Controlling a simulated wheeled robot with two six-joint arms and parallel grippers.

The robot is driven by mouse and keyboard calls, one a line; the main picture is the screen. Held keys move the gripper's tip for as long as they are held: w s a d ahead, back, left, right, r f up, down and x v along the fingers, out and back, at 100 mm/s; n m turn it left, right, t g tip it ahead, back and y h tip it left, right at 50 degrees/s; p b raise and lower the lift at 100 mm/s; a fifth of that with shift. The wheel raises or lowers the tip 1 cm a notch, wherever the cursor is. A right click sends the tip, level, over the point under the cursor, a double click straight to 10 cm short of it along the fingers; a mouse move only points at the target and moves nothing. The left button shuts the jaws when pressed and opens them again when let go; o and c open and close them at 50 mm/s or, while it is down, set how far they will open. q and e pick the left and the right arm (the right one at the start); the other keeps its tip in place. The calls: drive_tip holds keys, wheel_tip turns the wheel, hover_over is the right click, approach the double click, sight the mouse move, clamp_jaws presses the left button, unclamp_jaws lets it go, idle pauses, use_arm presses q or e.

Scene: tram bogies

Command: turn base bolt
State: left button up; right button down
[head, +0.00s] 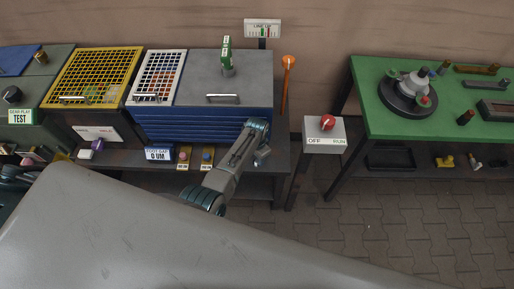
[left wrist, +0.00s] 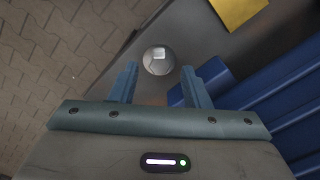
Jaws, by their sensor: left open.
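The base bolt (left wrist: 158,61) shows in the left wrist view as a round silver head with a small pale square on top, set on a grey surface. My left gripper (left wrist: 160,78) is open, with its two blue-grey fingers apart on either side of the view just below the bolt. The bolt shows between and a little beyond the fingertips; I cannot tell whether they touch it. In the head view my left gripper (head: 262,157) is low at the right front of the blue cabinet (head: 200,125), and the bolt cannot be made out there. My right gripper is not in view.
A yellow plate (left wrist: 238,10) lies beyond the bolt, and blue cabinet ribs (left wrist: 285,95) are close on the right in the wrist view. A switch box (head: 323,140) with a red knob stands right of the gripper, before a green table (head: 390,125). Paved floor is open.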

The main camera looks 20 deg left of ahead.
sight(257, 161)
use_arm(q)
wheel_tip(257, 161, up, 8)
drive_tip(key=shift+r, duration=0.2)
idle(0.6)
